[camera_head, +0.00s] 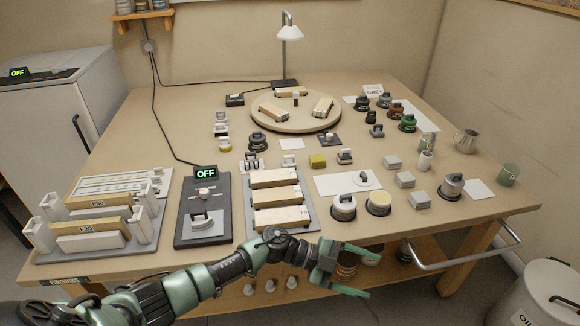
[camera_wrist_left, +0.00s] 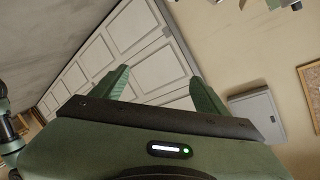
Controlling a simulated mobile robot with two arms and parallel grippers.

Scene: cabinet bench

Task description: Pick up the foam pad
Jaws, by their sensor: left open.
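A small yellow block (camera_head: 317,161) lies on the bench near its middle and looks like the foam pad, though I cannot be certain from its surface. My left gripper (camera_head: 372,275) is open and empty in front of the bench's front edge, to the right of and well nearer than the yellow block. In the left wrist view the two green fingers (camera_wrist_left: 158,73) stand apart with nothing between them. That view shows a panelled door and wall, and no block. My right gripper is in neither view.
Several grey blocks (camera_head: 405,180) lie right of a white sheet (camera_head: 335,186). A tray of wooden-topped blocks (camera_head: 309,226) and a dark device reading OFF (camera_head: 190,236) stand at the front. A round turntable (camera_head: 260,118) stands behind. A metal rail (camera_head: 465,257) projects at the front right.

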